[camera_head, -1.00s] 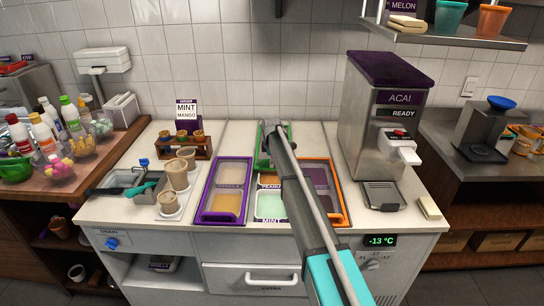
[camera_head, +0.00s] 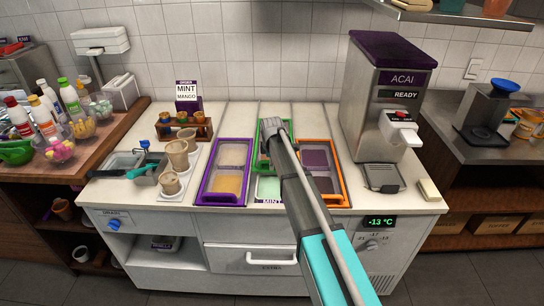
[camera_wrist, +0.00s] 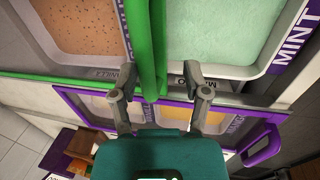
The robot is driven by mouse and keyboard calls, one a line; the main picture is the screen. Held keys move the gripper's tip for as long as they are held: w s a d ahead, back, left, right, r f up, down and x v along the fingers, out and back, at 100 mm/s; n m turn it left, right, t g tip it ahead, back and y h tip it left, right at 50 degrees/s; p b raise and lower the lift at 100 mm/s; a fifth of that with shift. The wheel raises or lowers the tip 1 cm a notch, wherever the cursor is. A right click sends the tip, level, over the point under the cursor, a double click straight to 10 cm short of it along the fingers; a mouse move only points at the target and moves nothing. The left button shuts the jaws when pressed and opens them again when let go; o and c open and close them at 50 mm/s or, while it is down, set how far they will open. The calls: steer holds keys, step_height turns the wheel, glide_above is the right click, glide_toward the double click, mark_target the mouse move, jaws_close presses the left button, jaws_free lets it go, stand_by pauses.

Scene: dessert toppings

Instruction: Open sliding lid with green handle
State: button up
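The middle freezer section has a sliding lid with a green frame (camera_head: 263,131), which shows toward the back in the head view. Its green handle (camera_wrist: 150,40) runs as an upright bar in the wrist view, between a brown speckled tub (camera_wrist: 85,28) and the pale green mint tub (camera_wrist: 220,30). The mint tub also shows at the front in the head view (camera_head: 268,188). My gripper (camera_wrist: 150,75) is open, with its fingers apart on either side of the handle's lower end. I cannot tell whether they touch it. My arm hides part of the lid in the head view.
A purple-framed lid (camera_head: 203,186) lies left of the green one, an orange-framed lid (camera_head: 342,187) right. Cups (camera_head: 178,152) stand on the left, and the acai machine (camera_head: 380,110) rises on the right.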

steer(key=s+r+p, duration=0.2)
steer(key=s, duration=0.4)
steer(key=shift+s+r, duration=0.25)
steer(key=shift+s, duration=0.1)
steer(key=shift+d, duration=0.1)
stand_by(0.4)
steer(key=s+d+m, duration=0.2)
steer(key=s+d, duration=0.1)
steer(key=s+d+m, duration=0.3)
steer(key=s+d, duration=0.1)
steer(key=s+d+m+g, duration=0.1)
steer(key=s+d+m, duration=0.1)
steer(key=s+d, duration=0.1)
steer(key=shift+s+d+f+m, duration=0.15)
steer(key=shift+s+m, duration=0.25)
steer(key=shift+s, duration=0.35)
steer(key=s+d+m, duration=0.4)
steer(key=s+m, duration=0.1)
steer(key=s, duration=0.2)
steer(key=s+d+m+g, duration=0.1)
steer(key=s+d+m, duration=0.3)
steer(key=s, duration=0.4)
steer(key=shift+d+m, duration=0.4)
steer(key=shift+m, duration=0.2)
steer(key=shift+w, duration=0.1)
